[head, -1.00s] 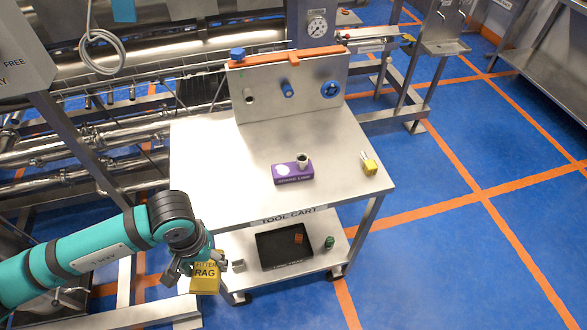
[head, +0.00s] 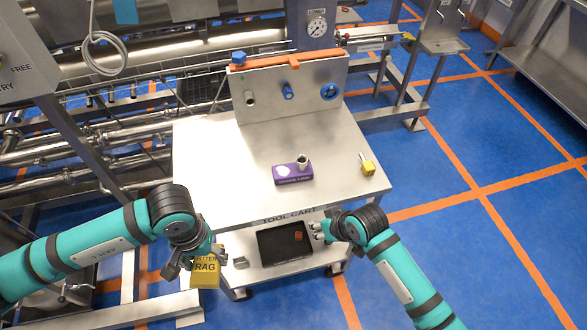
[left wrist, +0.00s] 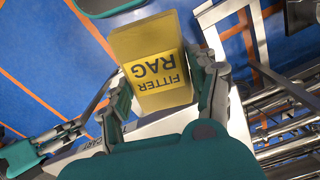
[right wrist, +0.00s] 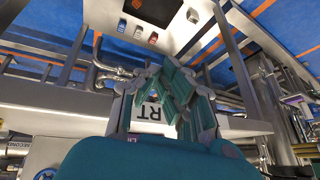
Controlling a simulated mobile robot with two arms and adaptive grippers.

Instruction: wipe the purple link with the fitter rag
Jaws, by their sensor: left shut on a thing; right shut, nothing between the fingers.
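The purple link (head: 290,174) is a purple block with a white patch on its top and a metal cylinder at its right end. It rests on the steel top of the tool cart (head: 235,180). The fitter rag (head: 206,275) is a yellow labelled block. My left gripper (head: 196,262) is shut on it, in front of the cart's left side and below its top. The rag also fills the jaws in the left wrist view (left wrist: 150,50). My right gripper (head: 318,230) is shut and empty at the cart's front edge, and its closed fingers show in the right wrist view (right wrist: 176,85).
A yellow padlock (head: 368,168) lies at the top's right edge. An upright panel (head: 300,90) with blue knobs stands at the back. The lower shelf holds a black tray (head: 270,260) with a small orange-brown item. The top's left side is clear.

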